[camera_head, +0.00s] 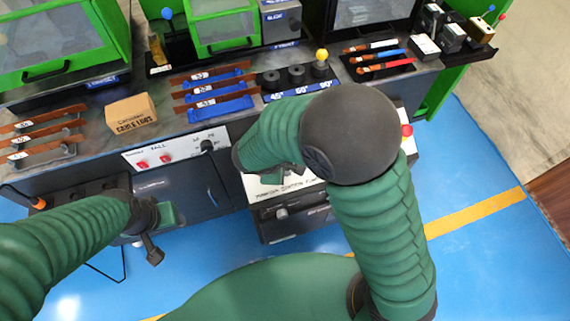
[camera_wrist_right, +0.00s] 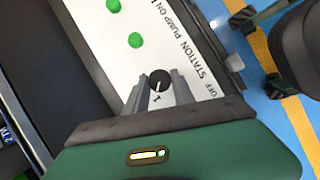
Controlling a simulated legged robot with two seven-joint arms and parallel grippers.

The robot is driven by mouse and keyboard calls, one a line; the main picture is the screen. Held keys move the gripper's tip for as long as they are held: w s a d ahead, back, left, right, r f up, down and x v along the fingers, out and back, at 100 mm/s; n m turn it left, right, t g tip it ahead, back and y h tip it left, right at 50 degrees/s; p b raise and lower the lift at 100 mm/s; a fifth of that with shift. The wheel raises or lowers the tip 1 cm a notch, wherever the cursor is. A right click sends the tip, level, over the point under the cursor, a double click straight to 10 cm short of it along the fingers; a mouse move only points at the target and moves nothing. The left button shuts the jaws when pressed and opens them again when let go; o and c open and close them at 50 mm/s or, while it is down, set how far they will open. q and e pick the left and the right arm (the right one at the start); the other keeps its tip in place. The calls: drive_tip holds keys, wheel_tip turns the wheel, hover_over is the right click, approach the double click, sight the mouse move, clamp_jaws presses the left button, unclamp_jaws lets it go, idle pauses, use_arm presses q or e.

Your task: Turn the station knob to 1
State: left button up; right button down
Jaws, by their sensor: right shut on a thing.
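The station knob (camera_wrist_right: 160,80) is a small round black knob on a white panel, in the right wrist view. A "1" is printed beside it, on the gripper side, and "OFF" and "STATION PUMP ON" are printed to its right. A pale mark on the knob points roughly towards the "1". My right gripper (camera_wrist_right: 159,90) has a grey finger on each side of the knob and is shut on it. In the head view my right arm hides the knob. My left gripper (camera_head: 153,246) hangs in front of the bench, away from the knob; its jaw opening is unclear.
Two green buttons (camera_wrist_right: 136,40) sit on the same panel. A white panel (camera_head: 175,150) with red switches and another knob is on the bench front. A cardboard box (camera_head: 131,113), blue racks (camera_head: 217,105) and a yellow-topped lever (camera_head: 321,60) stand on the bench.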

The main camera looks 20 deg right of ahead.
use_arm(q)
drive_tip(key=shift+f, duration=0.1)
use_arm(e)
drive_tip(key=shift+s+f, duration=0.1)
idle(0.3)
drive_tip(key=c, duration=1.1)
unclamp_jaws()
drive_tip(key=shift+o, duration=0.2)
